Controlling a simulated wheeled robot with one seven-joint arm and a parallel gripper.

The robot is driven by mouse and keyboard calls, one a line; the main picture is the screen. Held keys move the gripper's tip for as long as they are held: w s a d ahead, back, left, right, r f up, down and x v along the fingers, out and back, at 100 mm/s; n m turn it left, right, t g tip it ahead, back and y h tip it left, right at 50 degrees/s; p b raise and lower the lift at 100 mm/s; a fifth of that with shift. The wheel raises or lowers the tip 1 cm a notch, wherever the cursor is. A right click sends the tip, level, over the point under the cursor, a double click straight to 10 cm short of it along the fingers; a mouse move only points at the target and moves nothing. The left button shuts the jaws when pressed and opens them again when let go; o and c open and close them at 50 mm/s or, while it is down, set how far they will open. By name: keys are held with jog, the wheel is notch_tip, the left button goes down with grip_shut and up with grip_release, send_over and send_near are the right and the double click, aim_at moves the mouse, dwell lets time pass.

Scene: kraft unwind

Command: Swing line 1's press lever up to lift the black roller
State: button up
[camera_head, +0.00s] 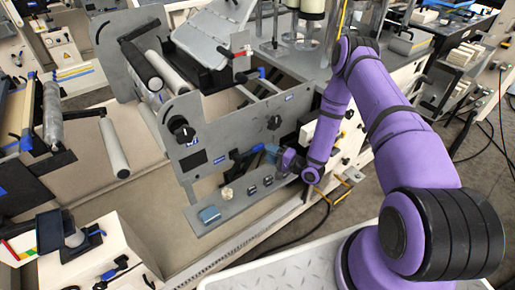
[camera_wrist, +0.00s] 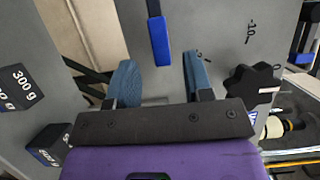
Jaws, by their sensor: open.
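The press lever, a black bar with a blue grip (camera_wrist: 160,40), shows in the wrist view just beyond my fingertips, its grip end lined up with the gap between them. My gripper (camera_wrist: 160,76) is open and empty, with blue-grey fingers on either side of that gap. In the head view my gripper (camera_head: 271,154) is at the front of the grey side plate (camera_head: 225,133), close to the lever (camera_head: 240,156). I cannot tell if a finger touches it. The black roller (camera_head: 142,66) lies at the upper left, beside a grey roller (camera_head: 168,72).
A black star knob (camera_wrist: 252,84) stands close right of my fingers. Black weight blocks (camera_wrist: 20,86) marked in grams lie to the left, on the shelf (camera_head: 228,207) below the plate. Another black knob (camera_head: 181,128) is on the plate. A second blue grip (camera_head: 262,72) is above.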

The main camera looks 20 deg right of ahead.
aim_at(260, 149)
jog(key=shift+x, duration=3)
grip_shut()
